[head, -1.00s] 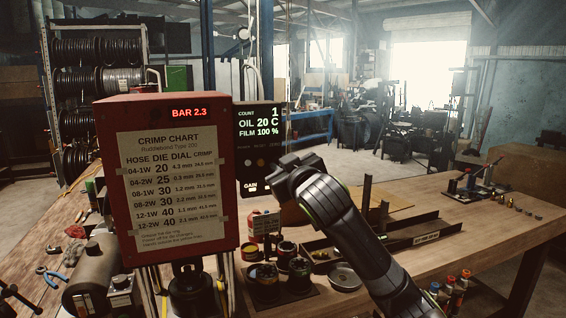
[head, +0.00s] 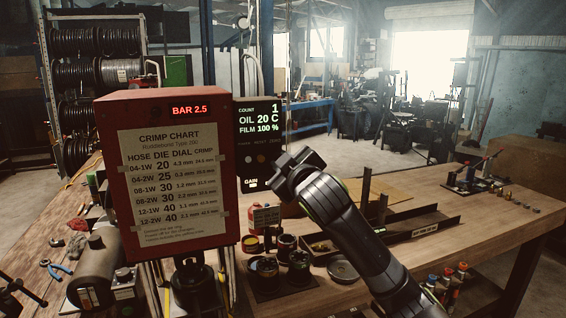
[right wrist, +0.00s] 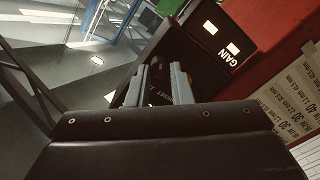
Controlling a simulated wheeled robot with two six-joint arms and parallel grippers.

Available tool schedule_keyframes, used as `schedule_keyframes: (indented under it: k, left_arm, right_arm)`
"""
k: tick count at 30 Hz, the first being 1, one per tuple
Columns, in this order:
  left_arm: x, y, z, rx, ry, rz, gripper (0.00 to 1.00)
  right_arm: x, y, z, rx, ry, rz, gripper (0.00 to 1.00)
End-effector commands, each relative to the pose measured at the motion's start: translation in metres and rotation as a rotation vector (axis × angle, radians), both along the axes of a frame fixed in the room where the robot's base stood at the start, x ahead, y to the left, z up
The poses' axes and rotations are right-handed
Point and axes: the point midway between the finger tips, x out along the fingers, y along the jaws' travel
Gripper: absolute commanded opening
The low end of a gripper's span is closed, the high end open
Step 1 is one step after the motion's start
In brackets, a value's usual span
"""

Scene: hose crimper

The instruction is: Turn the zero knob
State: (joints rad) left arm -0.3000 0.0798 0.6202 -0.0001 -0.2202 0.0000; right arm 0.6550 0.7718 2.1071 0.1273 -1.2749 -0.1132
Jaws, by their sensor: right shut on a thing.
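The black control panel (head: 259,118) stands beside the red crimp-chart box and shows COUNT 1, OIL 20 C and FILM 100 %. A small row of labels runs below the readout, with ZERO at the right end. My right gripper (head: 280,170) is at the panel's lower right edge and hides the zero knob in the head view. In the right wrist view, my right gripper (right wrist: 158,82) is shut on a dark knob (right wrist: 157,92) between its two grey fingers. The knob's marking cannot be made out. My left gripper is not in view.
The red box (head: 228,165) reads BAR 2.5 and stands directly left of the panel. Black round dies (head: 263,270) and a dark metal channel (head: 412,228) lie on the wooden bench (head: 480,235) under and beside my right arm.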

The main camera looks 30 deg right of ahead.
Motion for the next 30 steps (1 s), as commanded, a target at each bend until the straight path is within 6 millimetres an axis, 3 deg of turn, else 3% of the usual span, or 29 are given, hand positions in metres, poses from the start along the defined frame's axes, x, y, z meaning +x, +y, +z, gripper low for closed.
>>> schedule_keyframes:
  k: [1,2,7,20,30]
  left_arm:
    - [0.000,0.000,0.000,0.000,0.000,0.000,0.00]
    - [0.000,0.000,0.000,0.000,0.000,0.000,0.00]
    - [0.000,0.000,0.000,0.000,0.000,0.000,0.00]
    - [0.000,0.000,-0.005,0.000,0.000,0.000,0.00]
    - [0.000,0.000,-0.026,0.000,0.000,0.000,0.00]
  right_arm:
    - [0.000,0.000,0.001,-0.001,-0.003,0.001,0.00]
    - [0.000,0.000,0.001,-0.001,-0.003,0.001,0.21]
    - [0.000,0.000,0.001,0.000,-0.002,0.001,0.41]
    - [-0.010,0.002,0.000,-0.002,-0.003,0.001,0.41]
    - [-0.069,0.017,-0.001,-0.004,-0.006,0.002,0.41]
